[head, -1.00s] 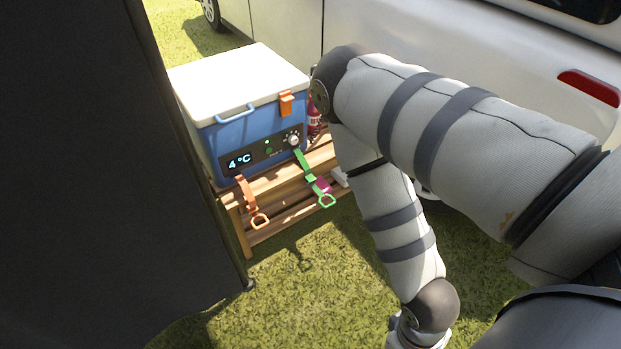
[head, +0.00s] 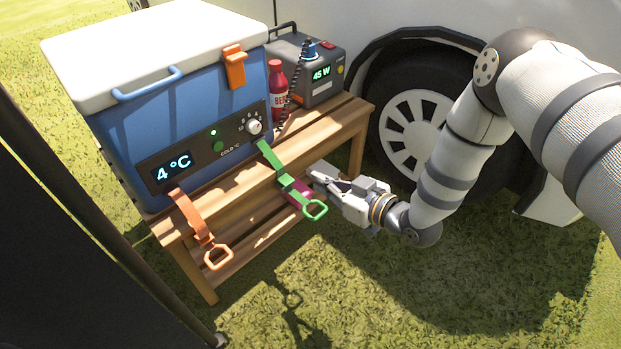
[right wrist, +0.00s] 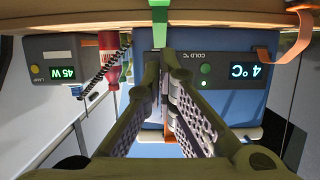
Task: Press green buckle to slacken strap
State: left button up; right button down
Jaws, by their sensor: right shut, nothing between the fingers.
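The green strap (head: 272,157) hangs from the front of the blue cooler (head: 225,103) over the bench edge. Its green buckle (head: 286,181) sits partway down, and a green ring (head: 316,210) ends it. A magenta piece (head: 298,194) shows beside the buckle. My right gripper (head: 317,172) is shut and empty, just right of the buckle; I cannot tell whether they touch. In the right wrist view my fingertips (right wrist: 160,58) lie just below the green strap (right wrist: 159,16); the buckle cannot be made out there. My left gripper is not in view.
An orange strap (head: 190,214) hangs at the left of the wooden bench (head: 335,122). A red bottle (head: 277,92) and a grey power box (head: 322,88) stand behind. A vehicle wheel (head: 408,130) is close behind my right arm. Grass in front is clear.

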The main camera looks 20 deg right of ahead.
jog(key=w+a+f+b, duration=0.1)
jog(key=w+f+b, duration=0.1)
jog(key=w, duration=0.1)
jog(key=w+a+f+b, duration=0.1)
jog(key=w+f, duration=0.1)
jog(key=w, duration=0.1)
jog(key=w+a+f+b, duration=0.1)
jog(key=w+f+b, duration=0.1)
jog(key=w, duration=0.1)
jog(key=shift+w+b, duration=0.3)
jog(key=shift+w, duration=0.1)
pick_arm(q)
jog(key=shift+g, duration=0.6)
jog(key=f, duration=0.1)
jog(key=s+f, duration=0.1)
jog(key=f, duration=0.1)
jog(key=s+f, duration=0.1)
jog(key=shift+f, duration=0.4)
